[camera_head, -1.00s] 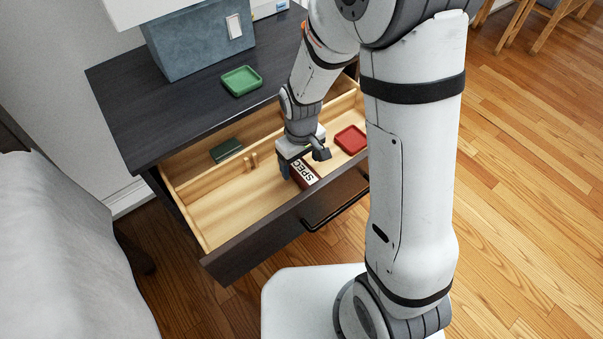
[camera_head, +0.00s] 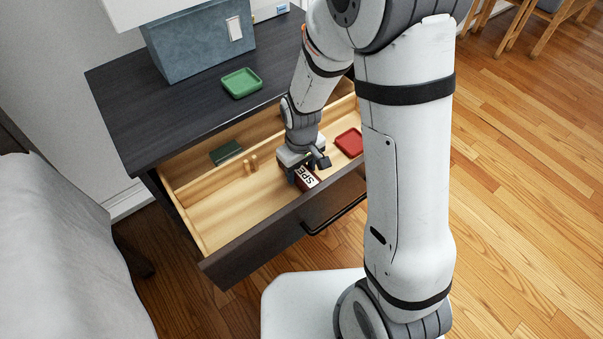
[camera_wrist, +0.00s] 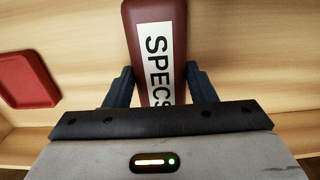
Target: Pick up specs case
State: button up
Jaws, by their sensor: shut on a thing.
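The specs case (camera_head: 308,180) is dark red with a white label reading SPECS, partly covered by my gripper in the head view. It lies in the open drawer, near the front wall. In the wrist view the specs case (camera_wrist: 156,50) runs up from between the fingers, its lower end hidden by the gripper body. My gripper (camera_head: 304,172) is down in the drawer, shut on the case with one finger on each side. The fingers also show in the wrist view (camera_wrist: 158,88). I cannot tell whether the case is lifted off the drawer floor.
The open wooden drawer (camera_head: 225,212) has a divider with small pegs. A dark green box (camera_head: 226,152) lies behind the divider. A red tray (camera_head: 349,142) sits right of my gripper, also in the wrist view (camera_wrist: 27,80). A green tray (camera_head: 241,83) is on the dresser top (camera_head: 130,110).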

aim_at(302, 171)
notch_tip(302, 171, up, 10)
jog(key=p, duration=0.4)
jog(key=w+d+m, duration=0.7)
jog(key=w+d, duration=0.5)
jog(key=s+r+p, duration=0.1)
jog(key=r+p, duration=0.2)
jog(key=p, duration=0.4)
jog(key=r+p, duration=0.4)
jog(key=p, duration=0.3)
jog(key=s+r+p, duration=0.1)
jog(key=r+p, duration=0.3)
jog(key=p, duration=0.3)
jog(key=shift+s, duration=0.3)
